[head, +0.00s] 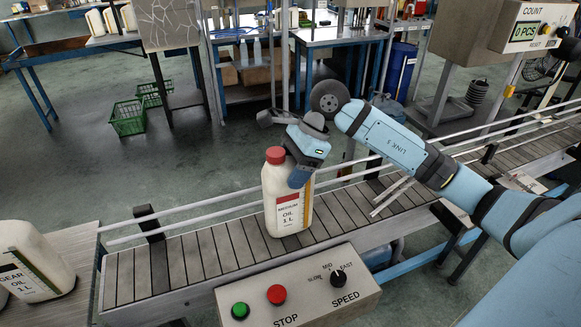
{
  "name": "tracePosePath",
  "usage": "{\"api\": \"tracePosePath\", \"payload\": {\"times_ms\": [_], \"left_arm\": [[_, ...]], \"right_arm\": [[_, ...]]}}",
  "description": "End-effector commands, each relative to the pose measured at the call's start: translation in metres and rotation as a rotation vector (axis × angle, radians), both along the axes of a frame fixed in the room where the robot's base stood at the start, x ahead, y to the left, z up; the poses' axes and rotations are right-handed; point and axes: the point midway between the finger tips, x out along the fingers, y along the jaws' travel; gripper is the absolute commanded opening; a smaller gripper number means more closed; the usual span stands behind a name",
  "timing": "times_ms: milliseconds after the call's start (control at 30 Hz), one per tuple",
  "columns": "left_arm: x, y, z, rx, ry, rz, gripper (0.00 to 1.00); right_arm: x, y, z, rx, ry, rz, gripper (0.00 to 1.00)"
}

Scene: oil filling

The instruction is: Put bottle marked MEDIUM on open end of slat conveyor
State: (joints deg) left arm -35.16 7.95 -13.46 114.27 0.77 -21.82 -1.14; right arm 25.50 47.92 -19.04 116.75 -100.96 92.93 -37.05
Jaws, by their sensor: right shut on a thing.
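A white bottle with a red cap (276,185) stands upright over the slats of the slat conveyor (190,262). My left gripper is not in view.
A control box (310,298) with green and red buttons and a speed knob stands in front of the conveyor. A GEAR OIL bottle (35,258) is at the far left. Rails (215,208) run along the conveyor. Slats left of the held bottle are clear.

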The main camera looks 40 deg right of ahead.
Motion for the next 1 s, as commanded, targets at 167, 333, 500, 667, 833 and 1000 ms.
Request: {"api": "tracePosePath", "payload": {"times_ms": [167, 333, 500, 667, 833, 1000], "left_arm": [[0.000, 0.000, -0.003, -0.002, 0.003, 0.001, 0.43], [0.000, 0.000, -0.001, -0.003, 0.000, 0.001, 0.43], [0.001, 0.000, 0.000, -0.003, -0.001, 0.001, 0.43], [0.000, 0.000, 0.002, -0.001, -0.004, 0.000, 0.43], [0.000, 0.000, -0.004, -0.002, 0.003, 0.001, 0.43], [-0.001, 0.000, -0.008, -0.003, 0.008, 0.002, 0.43]], "right_arm": [[0.000, 0.000, -0.003, -0.001, 0.000, 0.000, 0.73], [0.000, 0.000, -0.003, -0.001, 0.001, 0.000, 0.91], [0.000, 0.000, -0.002, 0.000, 0.001, 0.000, 0.91], [0.000, -0.004, 0.006, -0.001, -0.001, -0.001, 0.91], [-0.003, -0.020, 0.034, -0.004, -0.003, -0.002, 0.91], [-0.007, -0.039, 0.067, -0.004, -0.004, -0.002, 0.91]]}}
